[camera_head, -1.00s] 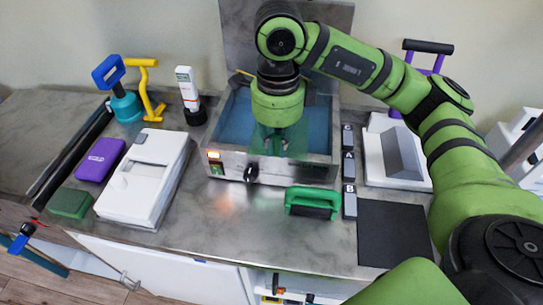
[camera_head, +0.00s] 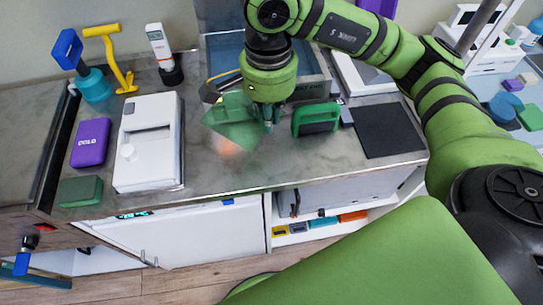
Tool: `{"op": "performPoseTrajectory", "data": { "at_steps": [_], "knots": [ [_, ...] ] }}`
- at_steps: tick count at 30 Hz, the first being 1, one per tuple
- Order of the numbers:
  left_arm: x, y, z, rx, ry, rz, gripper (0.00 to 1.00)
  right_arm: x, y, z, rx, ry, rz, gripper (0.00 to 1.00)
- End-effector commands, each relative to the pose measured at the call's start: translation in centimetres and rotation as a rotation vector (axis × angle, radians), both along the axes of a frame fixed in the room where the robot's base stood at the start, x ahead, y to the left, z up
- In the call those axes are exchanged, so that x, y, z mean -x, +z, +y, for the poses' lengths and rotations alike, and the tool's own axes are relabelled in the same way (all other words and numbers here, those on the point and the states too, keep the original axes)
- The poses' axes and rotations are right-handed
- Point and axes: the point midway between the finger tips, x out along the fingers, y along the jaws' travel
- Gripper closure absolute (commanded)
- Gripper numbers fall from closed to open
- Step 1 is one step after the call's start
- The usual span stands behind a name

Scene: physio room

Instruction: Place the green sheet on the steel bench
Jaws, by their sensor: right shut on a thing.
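The green sheet (camera_head: 232,122) is a thin, translucent green piece. My right gripper (camera_head: 268,122) is shut on it at its right side. The sheet hangs tilted over the front part of the steel bench (camera_head: 225,172), in front of the steel bath. I cannot tell whether its lower edge touches the bench top. The gripper and my arm hide part of the bath (camera_head: 312,90). My left gripper is not in view.
A green-handled block (camera_head: 316,118) stands close to the right of the gripper, with a black mat (camera_head: 388,130) beyond. A white device (camera_head: 148,142), purple case (camera_head: 91,142) and green box (camera_head: 80,190) stand left. The bench top between the white device and the sheet is clear.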

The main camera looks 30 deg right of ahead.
Motion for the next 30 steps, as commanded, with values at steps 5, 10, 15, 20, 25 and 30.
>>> {"op": "performPoseTrajectory", "data": {
  "at_steps": [5, 10, 15, 20, 25, 30],
  "knots": [
    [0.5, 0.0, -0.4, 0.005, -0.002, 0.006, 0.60, 0.2, -4.7, 0.0, -0.001, -0.001, 0.010, 1.00],
    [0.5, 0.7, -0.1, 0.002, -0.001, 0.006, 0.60, 0.1, -8.4, 0.0, 0.000, -0.004, 0.006, 1.00],
    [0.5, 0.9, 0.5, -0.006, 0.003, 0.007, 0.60, 0.0, -10.6, 0.0, -0.001, -0.004, 0.000, 1.00],
    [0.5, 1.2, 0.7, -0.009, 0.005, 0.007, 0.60, 0.1, -12.2, -0.1, 0.001, -0.003, 0.004, 1.00],
    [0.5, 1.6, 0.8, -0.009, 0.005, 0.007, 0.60, 0.0, -14.5, 0.0, 0.000, -0.004, 0.002, 1.00],
    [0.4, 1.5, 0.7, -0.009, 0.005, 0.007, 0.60, -0.1, -14.9, 0.0, 0.000, -0.002, -0.002, 1.00]
  ]
}}
